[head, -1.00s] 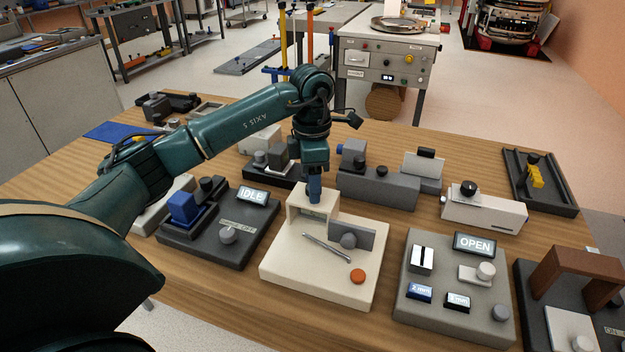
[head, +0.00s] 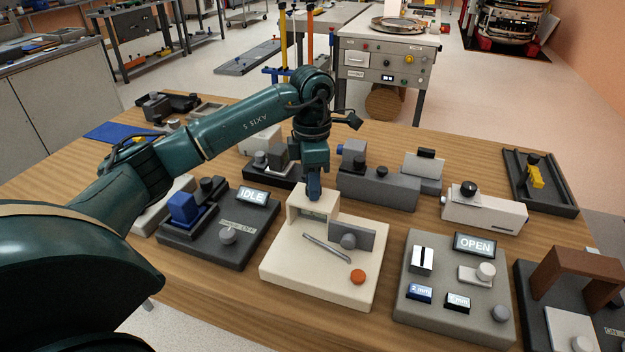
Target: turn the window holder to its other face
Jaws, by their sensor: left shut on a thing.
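My left gripper (head: 314,190) points straight down at the top of the small cream housing at the back of the cream fixture (head: 284,270). Its blue fingers are shut on a small piece there, which I take to be the window holder. The fingers and housing hide most of it, so I cannot tell which face is turned up. A pale greenish panel (head: 313,214) shows in the housing's front opening. My right gripper is not in view.
The IDLE unit (head: 218,235) stands left, the OPEN unit (head: 456,285) right. Grey blocks (head: 378,188) stand behind.

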